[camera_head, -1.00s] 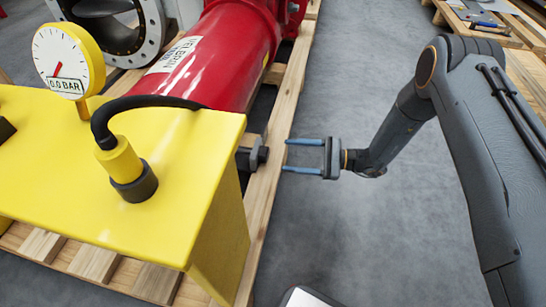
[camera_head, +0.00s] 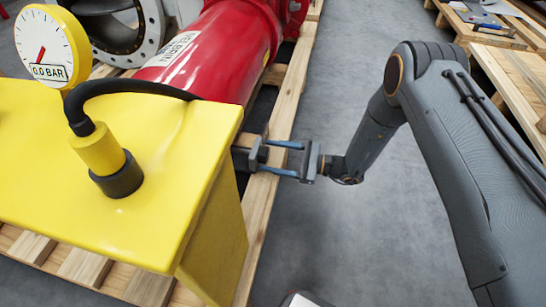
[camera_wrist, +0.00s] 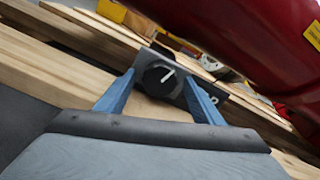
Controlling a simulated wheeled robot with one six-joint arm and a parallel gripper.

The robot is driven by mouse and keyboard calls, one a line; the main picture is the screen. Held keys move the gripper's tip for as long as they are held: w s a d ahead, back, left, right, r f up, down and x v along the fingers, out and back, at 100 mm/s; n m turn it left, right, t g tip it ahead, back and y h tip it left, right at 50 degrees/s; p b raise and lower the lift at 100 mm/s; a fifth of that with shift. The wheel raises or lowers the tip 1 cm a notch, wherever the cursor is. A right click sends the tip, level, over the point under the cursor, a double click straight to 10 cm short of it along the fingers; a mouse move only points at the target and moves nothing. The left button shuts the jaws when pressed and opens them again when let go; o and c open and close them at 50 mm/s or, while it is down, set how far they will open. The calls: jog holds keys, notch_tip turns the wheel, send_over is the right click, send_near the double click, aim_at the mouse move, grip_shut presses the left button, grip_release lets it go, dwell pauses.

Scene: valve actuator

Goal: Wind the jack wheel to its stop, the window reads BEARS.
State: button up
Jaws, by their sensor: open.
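A small dark fitting (camera_head: 247,156) with a round end sticks out beside the yellow stand, near the pallet edge. In the wrist view its round black knob (camera_wrist: 160,78) carries a white line and sits between my two blue fingers. My gripper (camera_head: 278,159) is open, its fingers on either side of the knob; I cannot tell whether they touch it. I see no jack wheel that I can name for sure, and no window reading BEARS.
A yellow stand (camera_head: 110,200) holds a gauge (camera_head: 47,48) reading 0.0 BAR and a black hose (camera_head: 120,88). A red cylinder (camera_head: 215,55) lies behind on a wooden pallet (camera_head: 258,225).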

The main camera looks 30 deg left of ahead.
jog(key=c, duration=1)
jog(key=shift+c, duration=0.2)
jog(key=shift+m, duration=0.3)
jog(key=m+p, duration=0.2)
jog(key=m, duration=0.9)
jog(key=shift+m+p, duration=0.3)
jog(key=shift+m, duration=0.1)
jog(key=o, duration=1)
